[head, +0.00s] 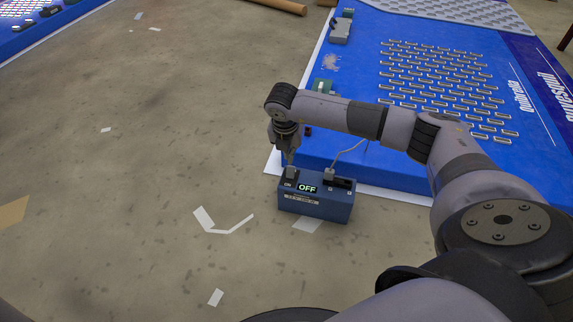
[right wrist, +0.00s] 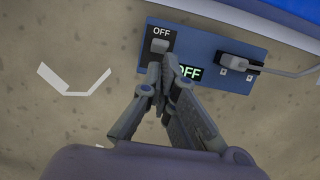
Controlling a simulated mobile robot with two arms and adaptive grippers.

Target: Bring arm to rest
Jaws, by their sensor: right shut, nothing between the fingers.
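My right arm (head: 405,128) reaches in from the lower right of the head view and bends down at the wrist. My right gripper (head: 289,160) is shut and empty, pointing down at the blue switch box (head: 316,205). In the right wrist view, the shut fingertips (right wrist: 163,68) are at or just over the grey switch (right wrist: 159,46) under an "OFF" label; I cannot tell whether they touch. The box's display (head: 307,188) reads "OFF". A plug with a cable (right wrist: 238,62) sits at the box's other end. My left gripper is not in view.
A blue lightbox panel (head: 400,160) with rows of small modules lies behind the box. Another panel (head: 30,30) is at the top left. White tape strips (head: 230,228) mark the concrete floor. The floor left of the box is mostly clear.

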